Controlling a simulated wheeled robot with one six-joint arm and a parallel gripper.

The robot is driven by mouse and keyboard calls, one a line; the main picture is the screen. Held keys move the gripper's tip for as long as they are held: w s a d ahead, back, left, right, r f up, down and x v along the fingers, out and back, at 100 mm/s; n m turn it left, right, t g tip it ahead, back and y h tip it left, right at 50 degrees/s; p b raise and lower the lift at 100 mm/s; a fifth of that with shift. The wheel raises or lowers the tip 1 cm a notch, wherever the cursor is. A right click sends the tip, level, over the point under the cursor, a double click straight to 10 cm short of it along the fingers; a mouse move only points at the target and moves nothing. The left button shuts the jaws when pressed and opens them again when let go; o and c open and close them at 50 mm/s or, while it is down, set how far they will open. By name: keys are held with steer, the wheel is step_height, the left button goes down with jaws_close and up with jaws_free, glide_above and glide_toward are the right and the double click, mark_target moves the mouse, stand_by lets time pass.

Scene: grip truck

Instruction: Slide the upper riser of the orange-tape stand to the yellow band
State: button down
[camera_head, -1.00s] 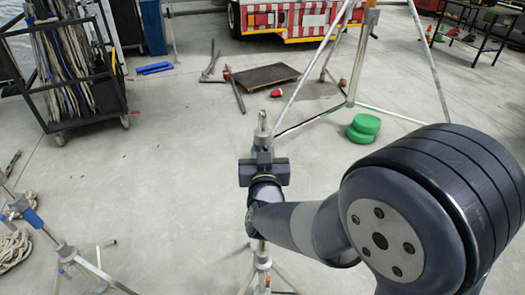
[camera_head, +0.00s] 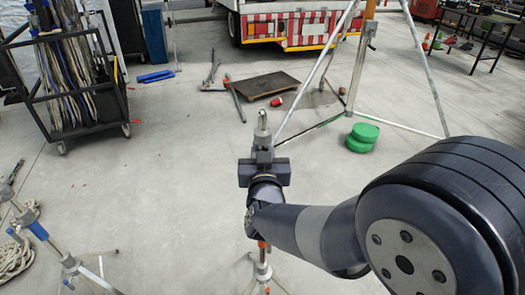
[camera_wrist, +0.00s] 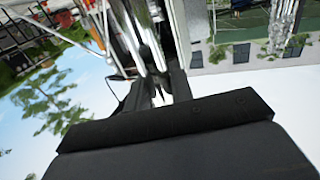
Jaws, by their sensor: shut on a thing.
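The metal riser tube (camera_head: 262,124) of a stand sticks up above my gripper (camera_head: 263,163) in the head view, roughly upright. My gripper is shut around this tube. Below my arm, the lower part of the stand (camera_head: 262,270) shows, with orange at its collar and legs spread on the floor. My wrist hides the middle of the stand. In the wrist view, my dark fingers (camera_wrist: 155,88) are at shiny metal tubing (camera_wrist: 150,38). I cannot make out a yellow band on the riser.
A second stand with blue tape (camera_head: 38,231) is at the left front. A cable cart (camera_head: 65,85) stands at the back left. Green discs (camera_head: 362,138) lie by a larger tripod (camera_head: 357,75) at the back right. Open floor lies between.

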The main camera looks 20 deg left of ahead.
mark_target(263, 139)
steer(key=shift+r+p, duration=1.75)
steer(key=shift+r, duration=1)
steer(key=c, duration=0.9)
jaws_free()
steer(key=shift+f, duration=0.15)
steer(key=b+v, duration=0.1)
steer(key=v, duration=0.9)
steer(key=shift+s+d, duration=0.15)
steer(key=shift+s, duration=0.2)
steer(key=shift+w, duration=0.15)
